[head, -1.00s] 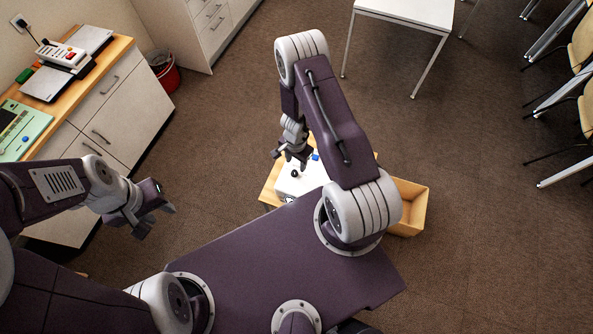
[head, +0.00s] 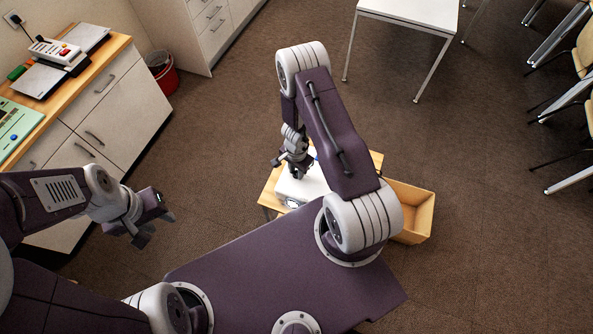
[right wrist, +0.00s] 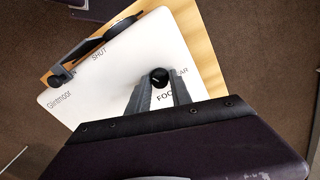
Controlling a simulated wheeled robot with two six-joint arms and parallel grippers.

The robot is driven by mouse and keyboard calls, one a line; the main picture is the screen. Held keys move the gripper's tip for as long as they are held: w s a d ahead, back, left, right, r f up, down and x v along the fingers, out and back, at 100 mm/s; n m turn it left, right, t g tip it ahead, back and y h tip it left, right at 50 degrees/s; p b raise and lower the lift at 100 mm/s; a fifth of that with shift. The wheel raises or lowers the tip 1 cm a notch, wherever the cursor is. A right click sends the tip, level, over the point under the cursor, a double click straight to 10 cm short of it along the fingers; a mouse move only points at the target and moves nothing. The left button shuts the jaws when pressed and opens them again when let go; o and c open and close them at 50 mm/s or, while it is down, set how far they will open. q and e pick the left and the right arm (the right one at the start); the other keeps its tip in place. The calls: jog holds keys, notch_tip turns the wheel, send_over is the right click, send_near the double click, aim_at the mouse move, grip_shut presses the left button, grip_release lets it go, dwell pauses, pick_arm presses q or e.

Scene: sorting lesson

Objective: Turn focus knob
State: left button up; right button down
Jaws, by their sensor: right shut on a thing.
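The white projector-like device (head: 317,186) sits on a small wooden stand below my right arm. In the right wrist view its white top (right wrist: 108,85) carries printed words, partly covered, including "SHUT" and "FOC". The black round focus knob (right wrist: 159,77) stands between the fingertips of my right gripper (right wrist: 160,84), which is shut on it. In the head view my right gripper (head: 292,168) is down at the device's top and hides the knob. My left gripper (head: 148,226) hangs empty over the floor at the left, its fingers apart.
The wooden stand (head: 269,196) shows around the device. An open wooden box (head: 412,212) is just right of it. A cabinet (head: 117,105) with a wooden top stands at the left, and a red bin (head: 161,72) behind it. A white table (head: 412,12) is at the back.

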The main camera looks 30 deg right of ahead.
aim_at(296, 172)
jog(key=m, duration=0.2)
jog(key=shift+m, duration=0.3)
jog(key=c, duration=1.2)
grip_release()
jog(key=shift+o, duration=0.2)
notch_tip(296, 172, up, 9)
jog(key=p, duration=0.9)
